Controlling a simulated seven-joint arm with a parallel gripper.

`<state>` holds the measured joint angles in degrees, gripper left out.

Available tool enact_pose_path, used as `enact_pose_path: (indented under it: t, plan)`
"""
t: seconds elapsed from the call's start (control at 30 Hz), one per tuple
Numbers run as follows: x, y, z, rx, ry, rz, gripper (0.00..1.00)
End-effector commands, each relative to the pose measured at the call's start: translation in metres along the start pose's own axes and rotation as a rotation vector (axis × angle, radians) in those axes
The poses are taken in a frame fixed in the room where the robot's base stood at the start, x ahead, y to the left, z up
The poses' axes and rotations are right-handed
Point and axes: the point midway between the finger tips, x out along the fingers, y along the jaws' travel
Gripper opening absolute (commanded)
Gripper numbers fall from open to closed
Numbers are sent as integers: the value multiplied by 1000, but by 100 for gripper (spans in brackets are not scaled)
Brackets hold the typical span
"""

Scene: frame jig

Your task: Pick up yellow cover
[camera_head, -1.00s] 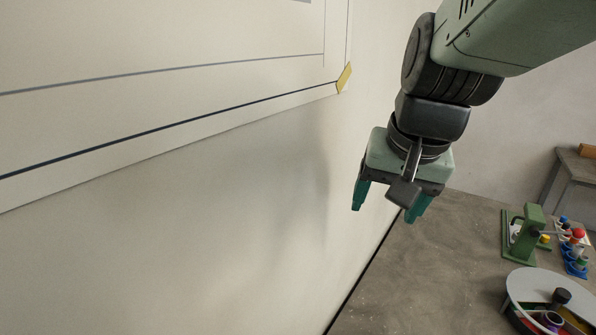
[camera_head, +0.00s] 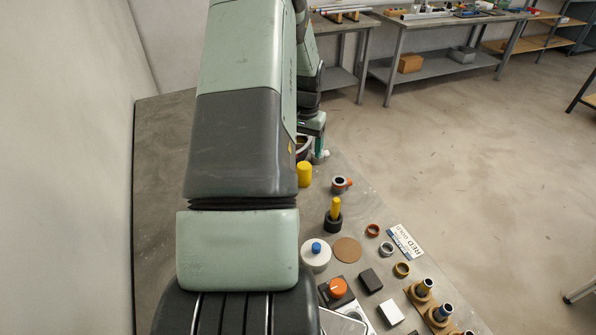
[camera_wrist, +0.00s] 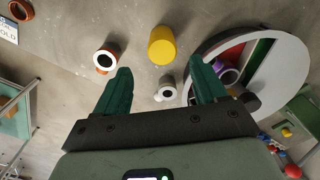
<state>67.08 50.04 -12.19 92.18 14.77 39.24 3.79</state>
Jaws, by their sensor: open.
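The yellow cover (camera_head: 305,174), a plain yellow cylinder, stands on the grey bench right beside my arm in the head view. In the wrist view the yellow cover (camera_wrist: 162,46) is above and between my fingertips, apart from them. My gripper (camera_wrist: 163,82) is open and empty, with its two green fingers spread. In the head view my arm hides most of the gripper; only a green finger (camera_head: 320,148) shows beyond the cover.
In the head view, a yellow peg (camera_head: 336,206) stands in a black base among several parts.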

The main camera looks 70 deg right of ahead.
Motion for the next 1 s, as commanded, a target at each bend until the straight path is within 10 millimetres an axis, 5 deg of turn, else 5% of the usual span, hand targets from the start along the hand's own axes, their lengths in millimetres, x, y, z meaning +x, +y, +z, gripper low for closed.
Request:
enact_pose_path:
  t: [0.7, 1.0]
  plan:
    - [93, -2, -4, -2, -4, 0, 71]
    - [103, -2, -4, -2, -2, 0, 71]
